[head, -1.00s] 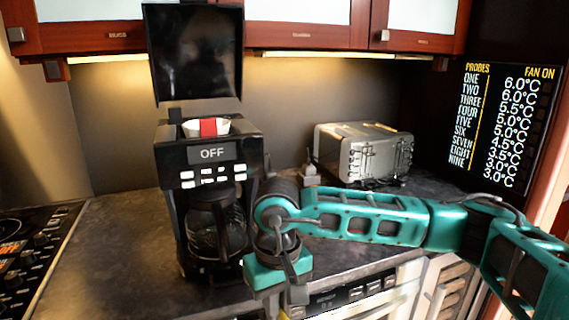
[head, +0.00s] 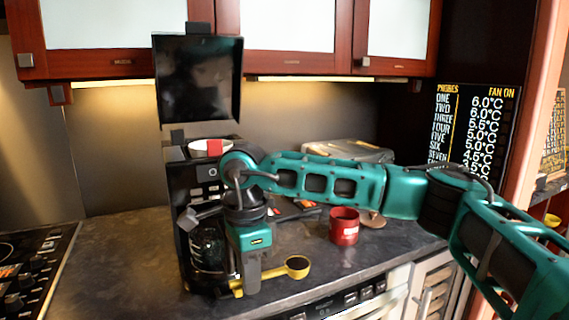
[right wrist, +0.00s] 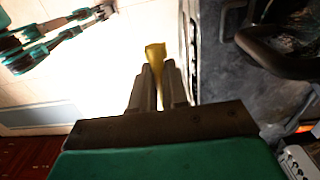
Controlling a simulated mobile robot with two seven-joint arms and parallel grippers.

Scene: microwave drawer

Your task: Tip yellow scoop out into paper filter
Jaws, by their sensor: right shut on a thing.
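The yellow scoop (head: 297,267) is held by its handle in my right gripper (head: 244,284), in front of the coffee maker. Its bowl points right in the head view and holds something dark. In the right wrist view the yellow handle (right wrist: 156,62) stands between the closed fingers (right wrist: 158,90). The paper filter (head: 203,146) is white with a red patch and sits in the top of the coffee maker (head: 181,182), whose lid (head: 198,80) stands open. The scoop is well below the filter. My right arm covers much of the machine's front.
A red cup (head: 344,226) stands on the counter (head: 120,250) right of the coffee maker. A silver toaster (head: 348,151) is behind my arm. The glass carafe (head: 208,247) is in the machine. Upper cabinets (head: 300,63) hang above the open lid. The counter's left part is clear.

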